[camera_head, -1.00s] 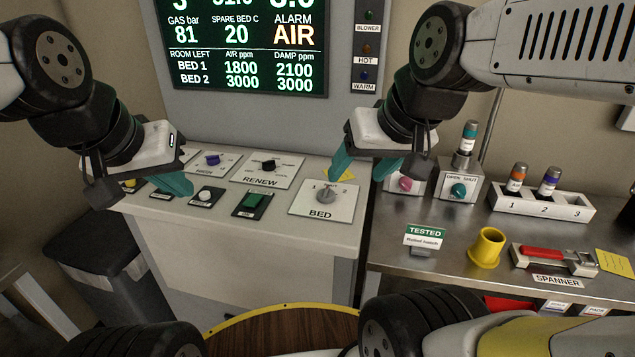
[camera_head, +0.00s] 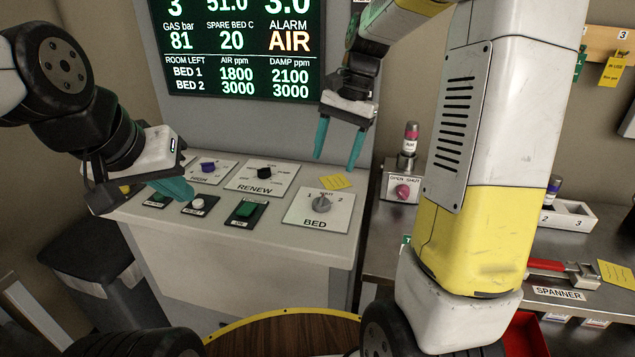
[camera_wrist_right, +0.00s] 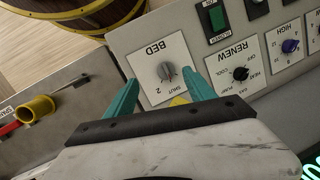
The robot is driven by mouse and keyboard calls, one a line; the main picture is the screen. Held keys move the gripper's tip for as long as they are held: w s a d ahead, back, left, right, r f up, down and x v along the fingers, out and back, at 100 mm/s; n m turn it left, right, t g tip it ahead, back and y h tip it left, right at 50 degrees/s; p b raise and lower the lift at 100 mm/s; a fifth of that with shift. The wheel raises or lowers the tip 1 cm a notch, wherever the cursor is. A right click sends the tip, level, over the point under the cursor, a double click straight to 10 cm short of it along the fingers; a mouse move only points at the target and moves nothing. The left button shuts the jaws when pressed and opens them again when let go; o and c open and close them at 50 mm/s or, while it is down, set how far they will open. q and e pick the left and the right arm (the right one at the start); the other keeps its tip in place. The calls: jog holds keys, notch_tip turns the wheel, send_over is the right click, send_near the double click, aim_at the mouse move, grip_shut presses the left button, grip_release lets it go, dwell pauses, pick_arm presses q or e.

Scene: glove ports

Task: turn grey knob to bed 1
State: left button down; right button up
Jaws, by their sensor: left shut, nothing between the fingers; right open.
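The grey knob (camera_head: 321,203) sits on a white BED plate (camera_head: 318,222) at the right end of the console, with marks 1 and 2 on the plate. It also shows in the right wrist view (camera_wrist_right: 166,70), between and beyond the fingertips. My right gripper (camera_head: 337,163) is open and empty, pointing down above and behind the BED plate, apart from the knob. Its teal fingers also show in the right wrist view (camera_wrist_right: 162,90). My left gripper (camera_head: 180,188) is shut and empty over the left part of the console. Which mark the knob points at is hard to tell.
A yellow note (camera_head: 336,182) lies beside the BED plate. A RENEW knob (camera_head: 264,173), a green switch (camera_head: 246,208) and a white button (camera_head: 198,204) are to its left. The screen (camera_head: 240,50) above shows AIR alarm. A steel bench (camera_head: 590,245) stands right.

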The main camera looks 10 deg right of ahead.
jog(key=m+g, duration=0.2)
send_near(323, 198)
jog(key=f, duration=0.1)
jog(key=x, duration=0.8)
jog(key=shift+s+a, duration=0.1)
jog(key=shift+a, duration=0.05)
jog(key=c, duration=1.4)
jog(key=shift+o, duration=0.2)
